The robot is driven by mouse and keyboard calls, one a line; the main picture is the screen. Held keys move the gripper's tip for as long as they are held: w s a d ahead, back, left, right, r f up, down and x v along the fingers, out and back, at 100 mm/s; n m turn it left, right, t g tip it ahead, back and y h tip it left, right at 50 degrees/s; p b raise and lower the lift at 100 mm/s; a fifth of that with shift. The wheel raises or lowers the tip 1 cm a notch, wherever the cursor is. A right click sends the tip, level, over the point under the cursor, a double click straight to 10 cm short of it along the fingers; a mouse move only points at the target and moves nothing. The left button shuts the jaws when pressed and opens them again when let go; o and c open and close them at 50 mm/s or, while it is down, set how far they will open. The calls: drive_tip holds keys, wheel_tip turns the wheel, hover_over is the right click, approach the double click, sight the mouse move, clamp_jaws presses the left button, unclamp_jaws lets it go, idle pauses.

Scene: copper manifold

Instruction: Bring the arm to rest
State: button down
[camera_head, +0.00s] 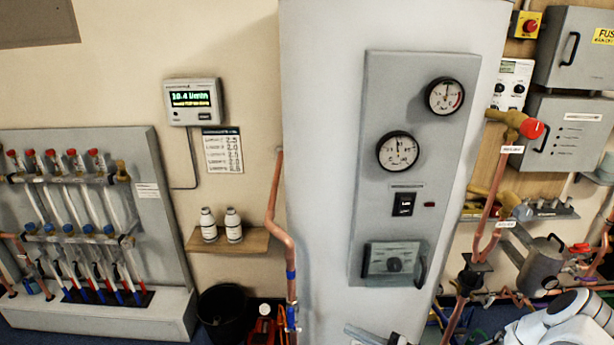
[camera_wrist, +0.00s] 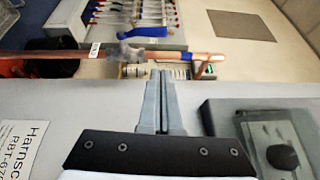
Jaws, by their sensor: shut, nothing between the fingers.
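My gripper (camera_wrist: 162,76) is shut and empty in the wrist view, its two grey fingers side by side. The fingers lie in front of the pale cabinet (camera_wrist: 60,112), and their tips reach toward the copper pipe (camera_wrist: 68,57). I cannot tell how large the gap to the pipe is. In the head view, the grey fingers of my gripper (camera_head: 352,331) show at the bottom edge, below the knob panel (camera_head: 366,273). My white arm (camera_head: 565,322) is at the lower right, partly cut off by the frame.
The copper pipe (camera_head: 279,215) runs down the cabinet's left side. A black bin (camera_head: 223,308) stands left of it, under a wooden shelf (camera_head: 200,240) with two white bottles. The flowmeter board (camera_head: 160,200) is at the far left. Pipes and a metal canister (camera_head: 541,264) crowd the right.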

drive_tip(key=s+r+n+g+h, duration=0.1)
drive_tip(key=s+r+h, duration=0.4)
drive_tip(key=r, duration=0.7)
drive_tip(key=s+r+n+g+h+p, duration=0.1)
drive_tip(key=s+r+n+h, duration=0.2)
drive_tip(key=s+r, duration=0.6)
drive_tip(key=s+r+n+g+h, duration=0.2)
drive_tip(key=s+r+h, duration=0.5)
drive_tip(key=r, duration=0.9)
drive_tip(key=shift+s+d+n+h+p, duration=0.3)
drive_tip(key=shift+d+h, duration=0.05)
drive_tip(key=shift+h, duration=0.15)
drive_tip(key=shift+r, duration=0.1)
